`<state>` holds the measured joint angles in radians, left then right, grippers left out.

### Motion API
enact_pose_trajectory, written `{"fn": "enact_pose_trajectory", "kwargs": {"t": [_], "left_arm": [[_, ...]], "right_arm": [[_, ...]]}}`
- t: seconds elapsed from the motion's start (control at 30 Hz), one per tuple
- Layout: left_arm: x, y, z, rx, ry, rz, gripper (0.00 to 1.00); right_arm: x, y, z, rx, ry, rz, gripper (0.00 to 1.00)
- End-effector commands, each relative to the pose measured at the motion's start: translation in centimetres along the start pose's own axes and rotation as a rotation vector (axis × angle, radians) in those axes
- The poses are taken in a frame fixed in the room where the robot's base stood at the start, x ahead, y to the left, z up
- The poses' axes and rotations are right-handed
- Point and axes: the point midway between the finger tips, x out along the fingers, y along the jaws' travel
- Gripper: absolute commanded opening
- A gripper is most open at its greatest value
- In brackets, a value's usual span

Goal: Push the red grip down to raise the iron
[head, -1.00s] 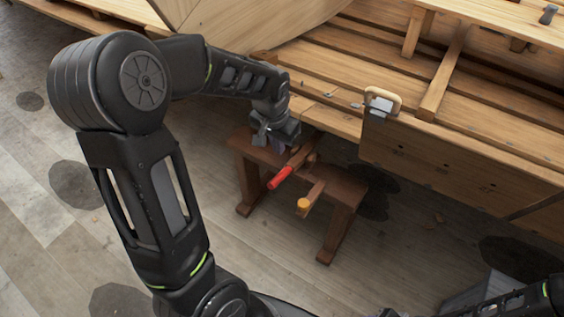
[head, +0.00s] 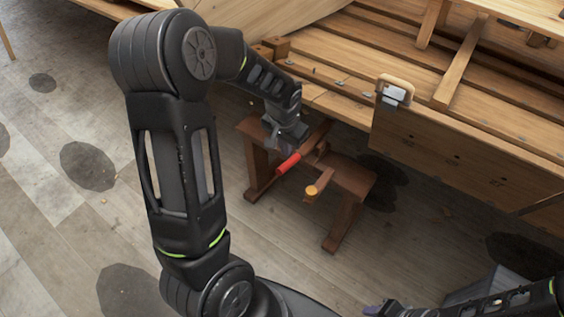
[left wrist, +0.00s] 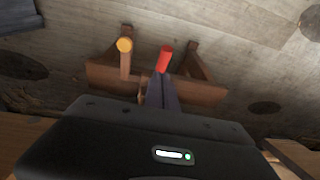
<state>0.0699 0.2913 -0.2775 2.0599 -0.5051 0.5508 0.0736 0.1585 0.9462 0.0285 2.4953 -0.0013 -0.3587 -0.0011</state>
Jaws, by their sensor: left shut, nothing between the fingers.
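The red grip (head: 288,163) is the end of a wooden lever on a low brown trestle (head: 345,178), beside the boat's planking. It also shows in the left wrist view (left wrist: 165,58). My left gripper (head: 277,147) is shut and empty, just above and behind the red grip in the head view. In the left wrist view its dark fingers (left wrist: 163,84) point at the near end of the grip; whether they touch it I cannot tell. I cannot make out the iron. Part of my right arm shows at the lower right edge; its jaw state is unclear (head: 385,308).
A second lever with an orange-yellow end (head: 313,190) stands beside the red one, also seen in the left wrist view (left wrist: 124,45). The wooden hull (head: 450,145) with a clamp (head: 394,91) rises behind.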

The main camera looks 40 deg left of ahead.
Motion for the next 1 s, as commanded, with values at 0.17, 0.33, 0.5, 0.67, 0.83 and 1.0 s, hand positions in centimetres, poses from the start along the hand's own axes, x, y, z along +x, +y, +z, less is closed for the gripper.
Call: {"fn": "enact_pose_trajectory", "kwargs": {"t": [0.17,0.33,0.5,0.67,0.83,1.0], "left_arm": [[3.8,0.0,0.2,0.001,-0.005,0.000,0.00],[6.0,-0.4,1.2,0.000,-0.002,0.000,0.00],[7.0,-0.6,1.7,0.000,-0.001,0.000,0.00],[7.1,-0.6,1.7,0.000,0.000,0.000,0.00],[7.1,-0.6,1.7,0.000,0.000,0.000,0.00],[8.4,-0.4,2.2,0.001,-0.001,0.000,0.00]], "right_arm": [[0.2,0.1,0.0,0.000,0.000,0.000,0.36],[0.2,0.1,0.0,0.000,0.000,0.000,0.36],[0.2,0.1,0.0,0.000,0.000,0.000,0.36],[0.2,0.1,0.0,0.000,0.000,0.000,0.36],[0.2,0.1,0.0,0.000,0.000,0.000,0.36],[1.5,0.6,0.0,-0.001,0.000,0.000,0.36]]}}
